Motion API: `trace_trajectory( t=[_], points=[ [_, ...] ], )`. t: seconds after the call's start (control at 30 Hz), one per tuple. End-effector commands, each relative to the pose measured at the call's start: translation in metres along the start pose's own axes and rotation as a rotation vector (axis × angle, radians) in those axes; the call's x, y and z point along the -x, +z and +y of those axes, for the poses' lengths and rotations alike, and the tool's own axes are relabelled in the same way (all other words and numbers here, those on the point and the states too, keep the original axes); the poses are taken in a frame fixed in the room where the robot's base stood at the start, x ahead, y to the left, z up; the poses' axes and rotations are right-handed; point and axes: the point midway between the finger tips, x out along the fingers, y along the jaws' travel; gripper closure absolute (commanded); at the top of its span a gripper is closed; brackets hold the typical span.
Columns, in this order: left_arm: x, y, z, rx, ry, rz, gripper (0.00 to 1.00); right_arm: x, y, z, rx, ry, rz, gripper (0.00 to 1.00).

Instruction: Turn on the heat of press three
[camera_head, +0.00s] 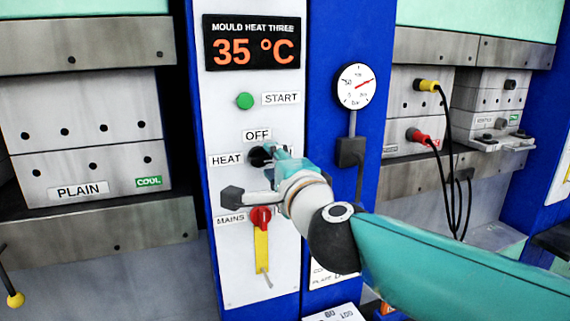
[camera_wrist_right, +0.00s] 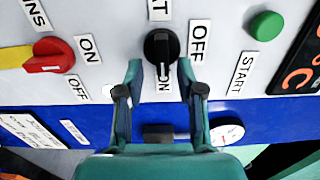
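The black heat knob (camera_head: 260,156) of press three is on the white control panel, between the HEAT and OFF labels. It also shows in the right wrist view (camera_wrist_right: 160,46), with its grip lying along the HEAT–ON line and its small white mark seeming to face the ON label (camera_wrist_right: 164,86). My right gripper (camera_head: 276,158) is at the knob; in the wrist view its two fingers (camera_wrist_right: 160,72) stand apart on either side of the knob's lower part. Whether they touch it I cannot tell. In the head view the gripper partly covers the knob. My left gripper is out of view.
The display (camera_head: 252,43) reads MOULD HEAT THREE, 35 °C. A green START button (camera_head: 245,101) sits above the knob. The red mains switch (camera_head: 260,217) is below, close to my gripper. A pressure gauge (camera_head: 356,86) is on the blue column at right.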

Motion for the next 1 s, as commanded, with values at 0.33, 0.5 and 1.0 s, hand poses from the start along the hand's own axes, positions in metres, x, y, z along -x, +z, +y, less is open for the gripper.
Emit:
trace_trajectory(
  t=[0.33, 0.5, 1.0],
  points=[
    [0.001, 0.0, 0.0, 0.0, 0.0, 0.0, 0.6, 0.014, -0.001, -0.002, -0.001, -0.003, 0.001, 0.62],
    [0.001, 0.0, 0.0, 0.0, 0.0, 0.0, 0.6, 0.044, -0.001, -0.002, -0.001, -0.005, 0.0, 0.62],
    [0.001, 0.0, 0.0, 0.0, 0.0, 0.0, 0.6, 0.115, -0.001, 0.001, 0.0, -0.001, 0.0, 0.62]
  ],
)
